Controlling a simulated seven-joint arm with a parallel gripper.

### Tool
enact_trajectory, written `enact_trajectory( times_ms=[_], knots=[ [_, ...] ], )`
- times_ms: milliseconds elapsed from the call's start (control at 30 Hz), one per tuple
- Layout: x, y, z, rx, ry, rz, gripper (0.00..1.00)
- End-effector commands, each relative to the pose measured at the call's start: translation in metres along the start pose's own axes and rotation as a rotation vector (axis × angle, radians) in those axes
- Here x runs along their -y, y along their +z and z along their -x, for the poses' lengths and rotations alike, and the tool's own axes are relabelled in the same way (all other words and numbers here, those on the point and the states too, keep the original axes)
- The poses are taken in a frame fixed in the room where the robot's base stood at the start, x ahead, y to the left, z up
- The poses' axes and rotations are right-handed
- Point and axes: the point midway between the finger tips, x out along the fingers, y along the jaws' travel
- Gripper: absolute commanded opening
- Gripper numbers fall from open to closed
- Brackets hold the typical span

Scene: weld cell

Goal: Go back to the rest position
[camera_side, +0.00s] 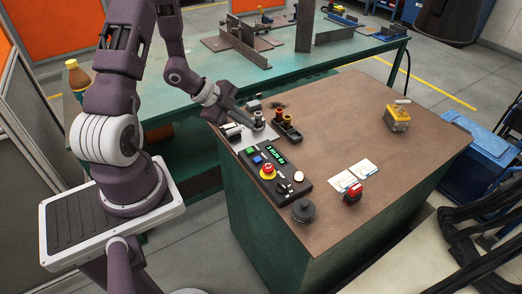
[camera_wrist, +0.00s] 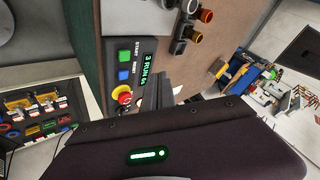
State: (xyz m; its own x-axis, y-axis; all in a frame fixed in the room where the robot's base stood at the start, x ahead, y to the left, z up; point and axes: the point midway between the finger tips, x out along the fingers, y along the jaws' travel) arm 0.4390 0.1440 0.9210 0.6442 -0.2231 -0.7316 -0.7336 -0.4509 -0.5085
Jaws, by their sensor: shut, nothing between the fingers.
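The control box (camera_side: 283,185) has a lit green display, a green button, a blue button and a red emergency stop on yellow. It also shows in the wrist view (camera_wrist: 143,47), its lower part hidden behind my gripper. In the side view my gripper is beyond the box's far end, close to a grey plate (camera_side: 240,140). Any contact there is unclear.
A dark holder (camera_side: 291,132) with amber and red caps stands close right of my gripper. A yellow box (camera_side: 397,119), cards (camera_side: 350,178), a red item (camera_side: 352,194) and a dark round piece (camera_side: 303,210) lie farther off. A green table (camera_side: 190,70) with metal parts stands behind.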

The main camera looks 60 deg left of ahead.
Motion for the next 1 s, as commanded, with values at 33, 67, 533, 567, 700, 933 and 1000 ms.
enact_trajectory(
  times_ms=[33, 67, 533, 567, 700, 933, 1000],
  knots=[
    [0.020, -0.005, 0.007, 0.071, -0.024, -0.005, 0.00],
    [0.033, -0.009, 0.014, 0.130, -0.042, 0.008, 0.00],
    [-0.034, -0.203, 0.220, 0.375, -0.225, 0.947, 0.00],
    [-0.049, -0.211, 0.227, 0.363, -0.195, 0.989, 0.00],
    [-0.092, -0.230, 0.246, 0.330, -0.093, 1.092, 0.00],
    [-0.099, -0.233, 0.249, 0.329, -0.073, 1.109, 0.00],
    [-0.099, -0.233, 0.249, 0.329, -0.073, 1.109, 0.00]
  ],
)
